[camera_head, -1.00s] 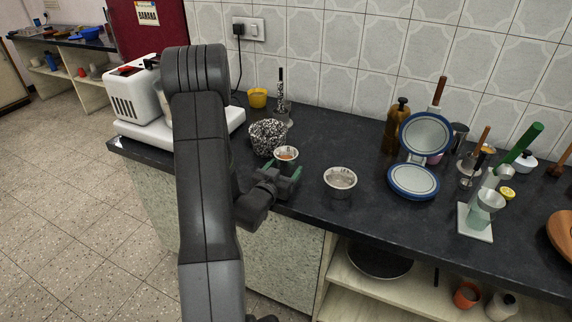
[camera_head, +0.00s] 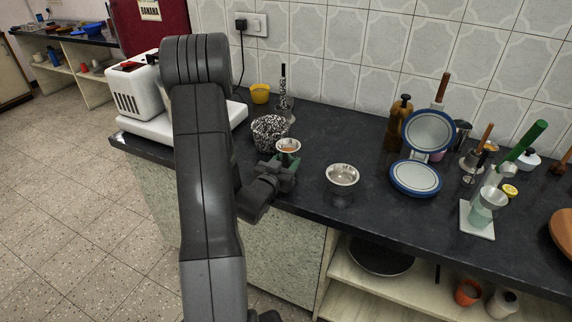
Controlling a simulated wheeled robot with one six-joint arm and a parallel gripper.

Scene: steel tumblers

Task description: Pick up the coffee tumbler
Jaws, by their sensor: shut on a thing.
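A small steel tumbler (camera_head: 288,146) with a brown-orange content, likely the coffee tumbler, is upright near the front edge of the dark counter. My gripper (camera_head: 285,170), with green finger pads, is shut on it from the front. The gripper and arm hide its lower part, and I cannot tell for sure whether its base is clear of the counter. A second steel tumbler (camera_head: 342,174), wider at the rim and pale inside, stands apart to the right.
A black-and-white speckled bowl (camera_head: 270,134) is close behind my gripper. A yellow cup (camera_head: 260,93) stands farther back. A white toaster (camera_head: 138,92) is at left. A round blue-rimmed object (camera_head: 416,178) is to the right. Bare counter (camera_head: 335,130) lies behind the second tumbler.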

